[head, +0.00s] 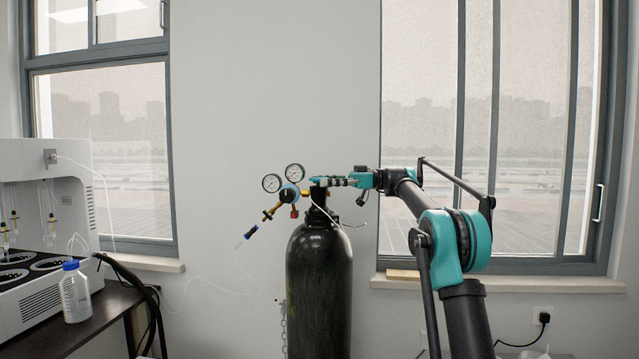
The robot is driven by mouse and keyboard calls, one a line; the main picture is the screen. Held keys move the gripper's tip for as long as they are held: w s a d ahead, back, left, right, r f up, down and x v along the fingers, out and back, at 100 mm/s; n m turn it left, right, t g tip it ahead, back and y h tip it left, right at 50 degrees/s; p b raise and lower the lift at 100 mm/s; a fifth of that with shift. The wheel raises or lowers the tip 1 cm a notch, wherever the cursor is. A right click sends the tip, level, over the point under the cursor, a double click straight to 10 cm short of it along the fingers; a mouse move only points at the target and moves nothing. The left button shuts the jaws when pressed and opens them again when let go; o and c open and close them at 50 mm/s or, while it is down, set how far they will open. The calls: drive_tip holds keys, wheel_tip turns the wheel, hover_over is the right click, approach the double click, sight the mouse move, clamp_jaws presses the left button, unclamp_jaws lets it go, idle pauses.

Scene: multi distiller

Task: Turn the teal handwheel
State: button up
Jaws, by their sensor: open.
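The teal handwheel (318,181) is on top of the valve of a tall black gas cylinder (320,285), in the middle of the head view. It looks small and is partly covered by my gripper. My gripper (328,182) reaches in from the right, roughly level, with its fingers at the handwheel. It is open. I cannot tell whether the fingers touch the wheel or sit around it.
A regulator with two round gauges (272,183) juts left from the valve, close to my gripper. A thin white tube hangs nearby. A dark bench (110,318) at left carries a white machine (45,200) and a blue-capped bottle (74,292). Wall and windows stand behind.

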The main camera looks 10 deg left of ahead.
drive_tip(key=v, duration=1)
drive_tip(key=shift+d, duration=0.3)
drive_tip(key=shift+w, duration=0.1)
